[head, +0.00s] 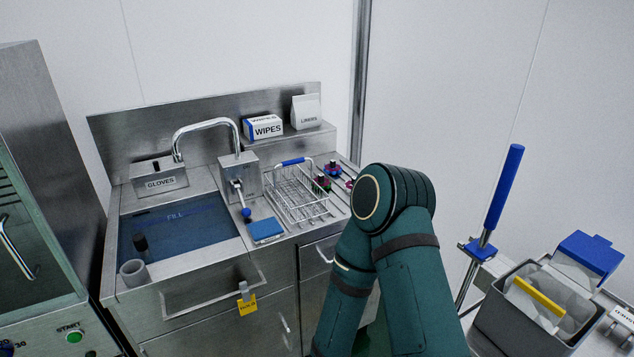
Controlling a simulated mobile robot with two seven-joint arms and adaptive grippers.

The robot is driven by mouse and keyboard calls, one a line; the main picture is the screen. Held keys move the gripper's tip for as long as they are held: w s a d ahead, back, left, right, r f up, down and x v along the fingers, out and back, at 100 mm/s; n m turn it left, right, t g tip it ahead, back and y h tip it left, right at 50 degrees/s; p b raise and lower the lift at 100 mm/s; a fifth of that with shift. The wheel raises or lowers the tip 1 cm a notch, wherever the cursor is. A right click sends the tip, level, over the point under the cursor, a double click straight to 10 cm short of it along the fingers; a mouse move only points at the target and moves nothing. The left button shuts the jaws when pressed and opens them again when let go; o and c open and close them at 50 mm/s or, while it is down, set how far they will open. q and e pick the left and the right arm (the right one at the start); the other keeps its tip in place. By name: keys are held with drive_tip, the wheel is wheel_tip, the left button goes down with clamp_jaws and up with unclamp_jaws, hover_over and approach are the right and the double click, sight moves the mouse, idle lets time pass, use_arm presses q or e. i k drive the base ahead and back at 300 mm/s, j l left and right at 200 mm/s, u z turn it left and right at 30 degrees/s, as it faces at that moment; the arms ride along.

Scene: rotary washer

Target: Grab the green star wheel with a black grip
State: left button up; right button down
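Several small coloured parts lie on the drainboard just right of the wire basket. One looks dark with green and red at its edge (322,184); a blue and red one (333,169) lies behind it. They are too small to tell which, if any, is the green star wheel. A black knob-like thing (140,243) stands in the sink's water; what is under it cannot be made out. A teal arm of mine fills the lower middle and hides the counter's right end. Neither of my grippers is in view.
A wire basket (296,196) with a blue handle stands right of the sink (180,232) and faucet (208,124). A blue sponge-like block (267,229) lies at the counter's front. A grey cup (132,273) sits at the sink's front left. A grey bin (535,312) stands at right.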

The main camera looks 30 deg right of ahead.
sight(322, 181)
drive_tip(key=i+z, duration=0.25)
drive_tip(key=z, duration=0.2)
drive_tip(key=i+j+z, duration=0.15)
drive_tip(key=z, duration=0.35)
drive_tip(key=i+j+z, duration=0.2)
drive_tip(key=z, duration=0.25)
drive_tip(key=j, duration=0.05)
